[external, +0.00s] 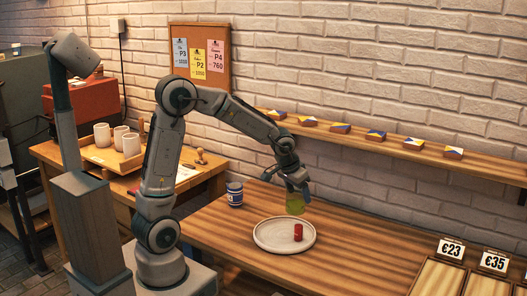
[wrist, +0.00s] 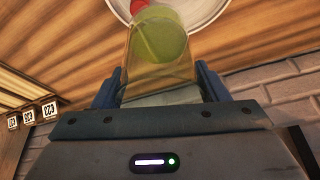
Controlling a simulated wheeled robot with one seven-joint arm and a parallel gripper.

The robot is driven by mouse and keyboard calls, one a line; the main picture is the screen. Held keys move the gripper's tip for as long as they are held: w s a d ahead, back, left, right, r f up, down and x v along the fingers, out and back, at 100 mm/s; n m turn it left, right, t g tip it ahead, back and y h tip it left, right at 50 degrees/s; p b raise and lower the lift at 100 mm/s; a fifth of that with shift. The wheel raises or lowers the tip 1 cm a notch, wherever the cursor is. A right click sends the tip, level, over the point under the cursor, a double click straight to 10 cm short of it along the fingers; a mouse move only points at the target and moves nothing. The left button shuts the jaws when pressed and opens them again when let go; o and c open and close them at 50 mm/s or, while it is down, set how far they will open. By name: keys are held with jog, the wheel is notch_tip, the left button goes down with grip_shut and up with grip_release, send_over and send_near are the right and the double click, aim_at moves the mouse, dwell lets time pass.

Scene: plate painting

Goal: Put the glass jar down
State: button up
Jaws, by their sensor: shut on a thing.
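The glass jar (external: 295,204) is yellow-green and see-through, and my gripper (external: 296,183) is shut on it from above. It shows at the back edge of the round plate in the external view; I cannot tell whether it touches anything below. In the wrist view the jar (wrist: 160,62) sits between the two blue fingers of my gripper (wrist: 160,88), with green showing at its far end. The pale plate (external: 268,244) lies on the wooden table (external: 215,228). A small red cylinder (external: 298,232) stands on the plate, and part of it shows behind the jar in the wrist view (wrist: 138,6).
A blue and white tin (external: 234,193) stands left of the plate. Price signs (external: 452,249) and wooden trays (external: 440,279) are at the front right. A wall shelf (external: 400,150) holds several small painted blocks. The table right of the plate is clear.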

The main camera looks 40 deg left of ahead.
jog(key=w+a+n+y, duration=0.1)
jog(key=a+n, duration=0.3)
jog(key=a, duration=0.7)
jog(key=shift+w+a+f+p, duration=0.4)
jog(key=shift+w+a+f, duration=0.6)
jog(key=shift+a+f, duration=0.75)
jog(key=shift+w+a+f+p, duration=0.45)
jog(key=shift+w+a+f, duration=0.55)
jog(key=shift+a+f, duration=0.75)
jog(key=shift+w+a+f+p, duration=0.4)
jog(key=shift+w+a+f, duration=0.6)
jog(key=shift+a+f, duration=0.75)
jog(key=shift+d+f, duration=0.15)
jog(key=shift+f, duration=0.15)
jog(key=o, duration=1.1)
